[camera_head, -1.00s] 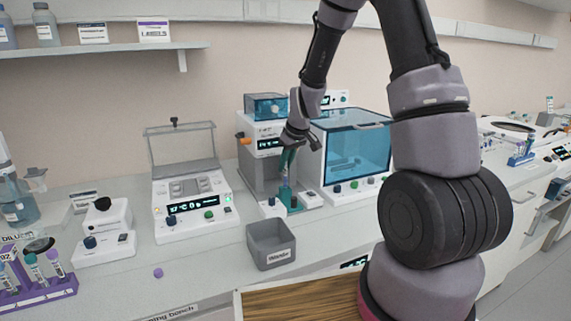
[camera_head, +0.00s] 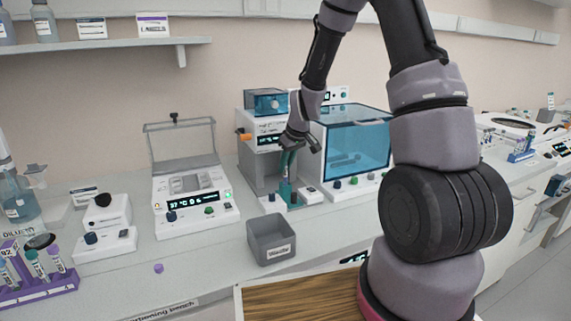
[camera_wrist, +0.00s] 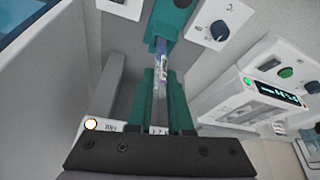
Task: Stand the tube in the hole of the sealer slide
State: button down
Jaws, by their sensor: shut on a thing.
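The tube (camera_wrist: 161,56), clear with a printed label, is between the teal fingers of my gripper (camera_wrist: 161,72) in the wrist view. My gripper is shut on it. The tube's far end reaches the teal sealer slide (camera_wrist: 172,18); whether it is inside the hole is hidden. In the head view, my gripper (camera_head: 286,176) points down just above the slide (camera_head: 293,204) at the front of the sealer (camera_head: 259,171). The tube cannot be made out clearly there.
The blue-windowed machine (camera_head: 356,148) stands close on the sealer's right. A grey waste bin (camera_head: 270,240) is in front. A heating block with raised lid (camera_head: 196,208) stands to the left. A purple tube rack (camera_head: 38,291) is at the far left.

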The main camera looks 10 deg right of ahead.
jog(key=shift+f, duration=0.7)
dwell(0.6)
jog(key=c, duration=0.8)
grip_release()
jog(key=shift+o, duration=0.2)
jog(key=v, duration=1.1)
